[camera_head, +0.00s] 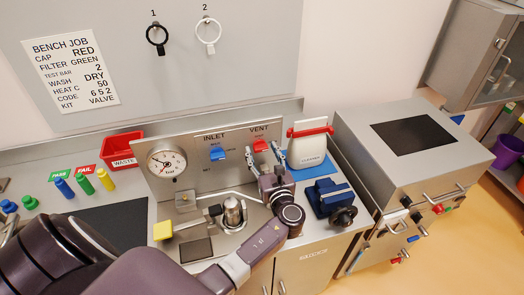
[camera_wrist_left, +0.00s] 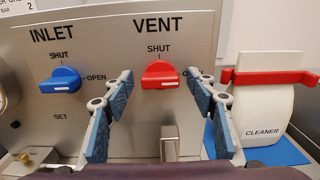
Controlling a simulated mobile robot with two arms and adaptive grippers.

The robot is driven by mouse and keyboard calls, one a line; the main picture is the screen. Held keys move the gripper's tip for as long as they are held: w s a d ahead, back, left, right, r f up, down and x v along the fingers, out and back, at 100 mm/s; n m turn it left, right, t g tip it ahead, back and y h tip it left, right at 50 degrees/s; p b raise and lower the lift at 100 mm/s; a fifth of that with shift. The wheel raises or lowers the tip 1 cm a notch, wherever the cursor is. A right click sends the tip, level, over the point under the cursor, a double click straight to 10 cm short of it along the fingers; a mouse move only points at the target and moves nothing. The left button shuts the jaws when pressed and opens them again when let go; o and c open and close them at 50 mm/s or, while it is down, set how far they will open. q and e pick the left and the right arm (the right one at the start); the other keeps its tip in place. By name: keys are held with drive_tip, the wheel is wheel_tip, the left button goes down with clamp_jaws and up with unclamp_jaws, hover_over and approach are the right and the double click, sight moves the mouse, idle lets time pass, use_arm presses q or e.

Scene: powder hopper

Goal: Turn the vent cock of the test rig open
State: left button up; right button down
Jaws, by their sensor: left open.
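The red vent cock (camera_head: 260,146) sits on the upright steel panel of the test rig (camera_head: 200,180), under the label VENT. In the left wrist view the red handle (camera_wrist_left: 160,76) is below the word SHUT and its tick. An OPEN label to its right is mostly hidden by a finger. My left gripper (camera_head: 267,160) is open in front of the panel. In the left wrist view its two blue-padded fingers stand either side of the red handle, with gaps, and nothing is between the pads nearer me. My right gripper is not in view.
The blue inlet cock (camera_wrist_left: 60,80) is left of the fingers. A pressure gauge (camera_head: 167,162), a blue vise (camera_head: 332,198) and a red waste bin (camera_head: 123,147) are nearby.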

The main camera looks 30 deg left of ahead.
use_arm(q)
drive_tip(key=v, duration=1.1)
drive_tip(key=shift+s+d, duration=0.2)
